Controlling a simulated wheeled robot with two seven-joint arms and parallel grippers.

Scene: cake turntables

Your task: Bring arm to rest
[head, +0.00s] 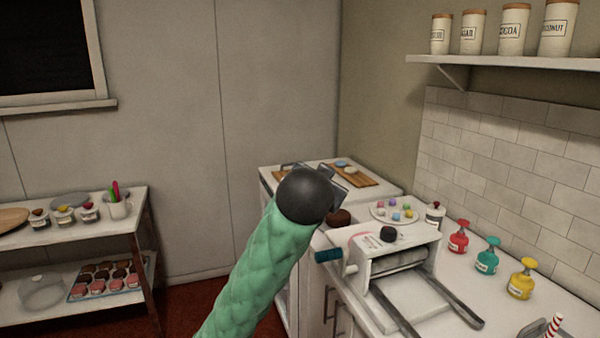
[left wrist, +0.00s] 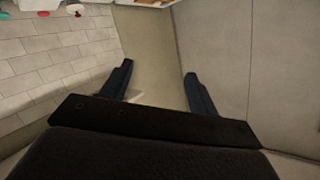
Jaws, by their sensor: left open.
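My left arm (head: 262,262), in a quilted green sleeve with a black rounded wrist (head: 306,195), reaches up from the bottom of the head view. It is raised in front of the counter's left end. The wrist hides most of the left gripper there; only grey bits show past it. In the left wrist view the left gripper (left wrist: 160,70) has its two dark fingers spread apart, with nothing between them but bare wall behind. My right gripper is in neither view.
A white roller machine (head: 396,258) stands on the counter right of my arm. Pump bottles, including a red one (head: 459,237), line the tiled wall. A shelf (head: 520,64) with jars hangs above. A side table (head: 135,226) is at left; floor between is clear.

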